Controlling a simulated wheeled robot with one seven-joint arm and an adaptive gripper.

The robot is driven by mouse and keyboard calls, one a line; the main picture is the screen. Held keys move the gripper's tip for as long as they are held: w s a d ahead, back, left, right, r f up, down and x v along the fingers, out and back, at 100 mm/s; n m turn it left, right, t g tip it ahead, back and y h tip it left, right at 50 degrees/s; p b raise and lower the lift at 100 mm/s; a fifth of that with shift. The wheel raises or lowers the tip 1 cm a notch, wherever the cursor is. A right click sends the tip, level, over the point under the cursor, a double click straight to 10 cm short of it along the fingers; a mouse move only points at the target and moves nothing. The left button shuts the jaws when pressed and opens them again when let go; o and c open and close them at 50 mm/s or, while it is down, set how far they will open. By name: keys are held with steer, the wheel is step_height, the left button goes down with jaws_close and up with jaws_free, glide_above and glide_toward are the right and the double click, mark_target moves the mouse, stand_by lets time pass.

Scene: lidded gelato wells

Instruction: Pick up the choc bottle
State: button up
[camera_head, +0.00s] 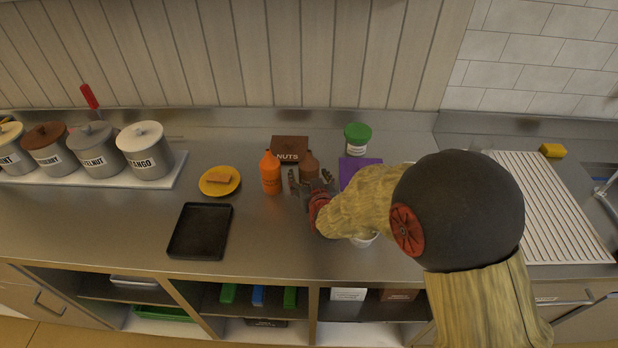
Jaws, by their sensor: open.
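A brown bottle (308,163), which looks like the choc bottle, stands upright on the steel counter, just right of an orange bottle (270,172). Its label is not readable and its lower part is hidden by my gripper. My gripper (309,176) is open in front of the brown bottle, with one finger to each side of it in the picture. I cannot tell whether the fingers touch it or how far the bottle lies between them.
A brown NUTS box (290,143) stands behind the bottles. A purple item (352,168) and a green-lidded tub (358,138) are to the right. A yellow plate (219,181), a black tray (200,231) and lidded wells (146,151) are left. My arm hides part of the right counter.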

steer(key=shift+w, duration=0.2)
steer(key=shift+c, duration=0.9)
steer(key=c, duration=1.1)
